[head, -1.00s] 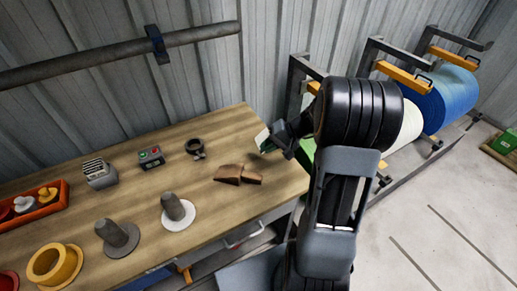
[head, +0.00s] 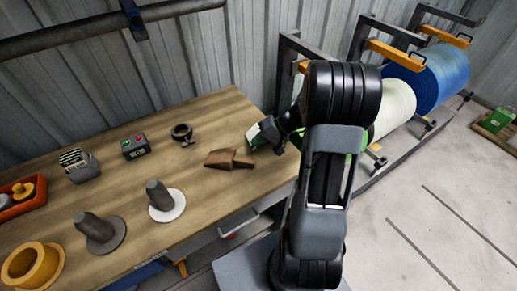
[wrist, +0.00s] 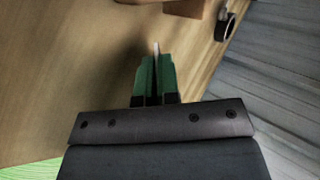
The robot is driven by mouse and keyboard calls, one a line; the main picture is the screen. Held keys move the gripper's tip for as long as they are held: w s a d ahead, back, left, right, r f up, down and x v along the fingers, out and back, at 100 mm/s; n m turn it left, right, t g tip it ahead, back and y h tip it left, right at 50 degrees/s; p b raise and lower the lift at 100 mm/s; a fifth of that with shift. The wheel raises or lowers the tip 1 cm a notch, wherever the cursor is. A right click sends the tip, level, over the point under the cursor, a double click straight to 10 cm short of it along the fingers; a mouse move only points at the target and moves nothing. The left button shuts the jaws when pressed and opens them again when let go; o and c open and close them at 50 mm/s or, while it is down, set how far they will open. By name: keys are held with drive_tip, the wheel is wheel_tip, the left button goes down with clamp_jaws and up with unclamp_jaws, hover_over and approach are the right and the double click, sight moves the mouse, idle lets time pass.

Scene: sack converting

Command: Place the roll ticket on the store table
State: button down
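My gripper (wrist: 155,85) has green fingers closed on a thin white card, the roll ticket (wrist: 156,48), seen edge-on in the wrist view. In the head view my gripper (head: 264,134) is over the right end of the wooden table (head: 225,110); a pale edge of the ticket (head: 253,131) shows at its tip. It is just right of a brown block-like piece (head: 230,158). I cannot tell whether the ticket touches the table. No label marks this as the store table.
The table also holds a black ring-shaped tool (head: 182,133), a button box (head: 135,147), a grey slotted holder (head: 79,166), an orange bin (head: 20,198), two grey cones and a yellow flanged ring (head: 32,264). A rack with white and blue rolls (head: 440,75) stands right.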

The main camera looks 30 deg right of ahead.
drive_tip(key=shift+f+b, duration=0.45)
drive_tip(key=shift+f, duration=0.5)
drive_tip(key=c, duration=1.8)
unclamp_jaws()
drive_tip(key=shift+r, duration=0.1)
drive_tip(key=o, duration=0.3)
drive_tip(key=shift+p+v, duration=1.65)
drive_tip(key=shift+v, duration=2.35)
drive_tip(key=shift+r, duration=0.1)
